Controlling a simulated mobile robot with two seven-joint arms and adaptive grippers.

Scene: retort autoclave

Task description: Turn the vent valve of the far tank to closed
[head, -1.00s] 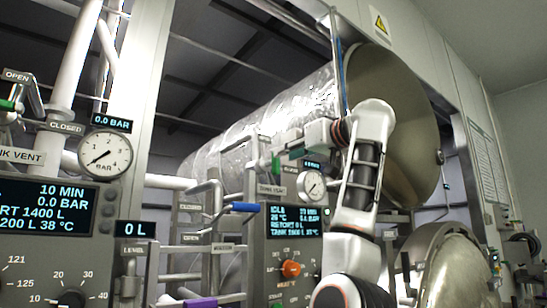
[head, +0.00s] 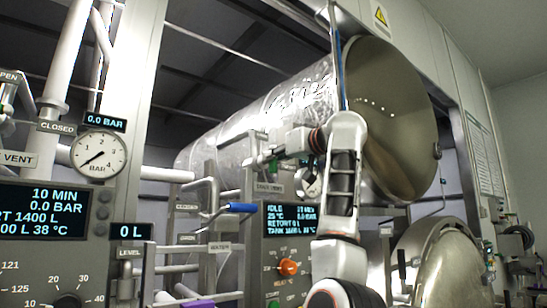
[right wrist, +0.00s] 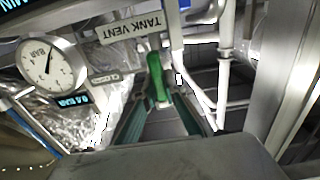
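The far panel's vent valve has a green handle (right wrist: 158,80), seen in the right wrist view below a "TANK VENT" plate (right wrist: 131,28). In the head view only a bit of green (head: 273,165) shows by my right gripper. My right gripper (right wrist: 160,98) is open, its two teal-padded fingers spread on either side of the handle's lower end. I cannot tell whether either finger touches it. A small plate (right wrist: 104,79) beside the handle is too small to read surely. My left gripper is not in view.
A round gauge (right wrist: 53,64) and a small display (right wrist: 73,101) sit close to my right gripper. In the head view, a blue-handled lever (head: 241,207) and an orange knob (head: 289,267) are near. The near panel (head: 105,225) stands left, and a large silver tank (head: 262,115) lies behind.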

